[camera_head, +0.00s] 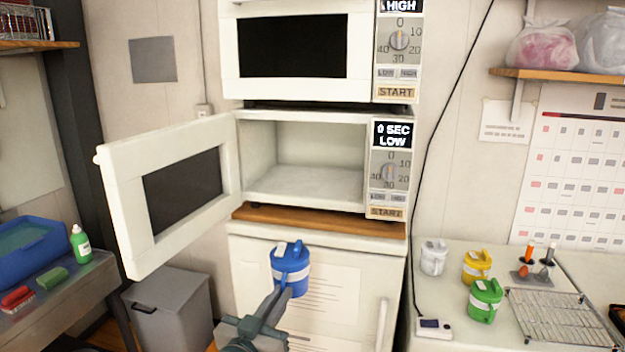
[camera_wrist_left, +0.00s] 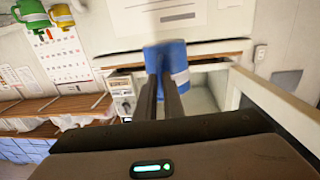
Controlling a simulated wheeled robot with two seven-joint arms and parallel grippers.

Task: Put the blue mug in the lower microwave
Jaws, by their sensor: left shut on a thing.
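The blue mug (camera_head: 291,269) has a pale band and is held up in front of the white cabinet, below the lower microwave (camera_head: 242,150). My left gripper (camera_head: 279,296) is shut on the mug; the exact contact is hard to make out. In the left wrist view the mug (camera_wrist_left: 179,62) is at the tips of my left gripper (camera_wrist_left: 163,85). The lower microwave's door (camera_head: 120,195) is swung wide open to the left. Its cavity (camera_head: 310,165) looks empty. My right gripper is not in view.
The upper microwave (camera_head: 300,90) is closed. A wooden board (camera_head: 320,222) lies under the lower one. White, yellow (camera_head: 477,266) and green (camera_head: 485,299) mugs stand on the right counter beside a wire rack (camera_head: 560,318). A grey bin (camera_head: 170,315) stands left of the cabinet.

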